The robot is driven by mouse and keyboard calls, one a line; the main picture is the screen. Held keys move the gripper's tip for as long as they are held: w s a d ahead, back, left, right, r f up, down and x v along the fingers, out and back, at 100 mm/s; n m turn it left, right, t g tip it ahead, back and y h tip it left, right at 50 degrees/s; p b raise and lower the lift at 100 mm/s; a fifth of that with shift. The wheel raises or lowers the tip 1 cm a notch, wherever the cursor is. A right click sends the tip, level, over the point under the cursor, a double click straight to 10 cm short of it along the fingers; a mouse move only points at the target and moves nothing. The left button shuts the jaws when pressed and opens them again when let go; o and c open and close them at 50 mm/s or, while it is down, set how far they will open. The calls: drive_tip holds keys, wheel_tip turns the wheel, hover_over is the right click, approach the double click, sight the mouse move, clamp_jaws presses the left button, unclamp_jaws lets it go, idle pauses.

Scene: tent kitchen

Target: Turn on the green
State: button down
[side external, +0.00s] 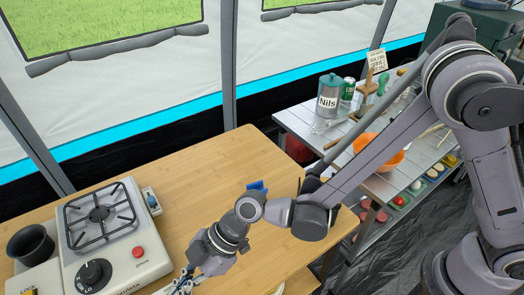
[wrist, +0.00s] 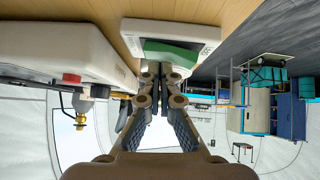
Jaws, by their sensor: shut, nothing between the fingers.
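A white box with a green switch-like part (wrist: 172,52) is at the top middle of the wrist view, by the wooden table top. The green part does not show in the side view. My gripper (wrist: 156,72) is shut and empty, its fingertips in front of the box's lower edge; I cannot tell whether they touch it. In the side view my gripper (side external: 184,281) is low at the bottom edge, right of the stove, and its fingertips are cut off by the frame.
A white stove (side external: 120,262) has a burner grate, a black knob (side external: 95,274) and a red button (side external: 138,252). A small box with a blue part (side external: 152,201) is at its back right corner. The wooden table (side external: 190,175) is clear behind my gripper. A cluttered shelf stands right.

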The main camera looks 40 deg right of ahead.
drive_tip(key=shift+s, duration=0.2)
drive_tip(key=shift+r, duration=0.1)
drive_tip(key=shift+r, duration=0.4)
drive_tip(key=r, duration=0.3)
drive_tip(key=shift+w+d+r, duration=0.25)
drive_tip(key=shift+w+r, duration=0.1)
drive_tip(key=w+v, duration=0.1)
drive_tip(key=v, duration=0.8)
drive_tip(key=shift+w, duration=0.2)
drive_tip(key=shift+d, duration=0.1)
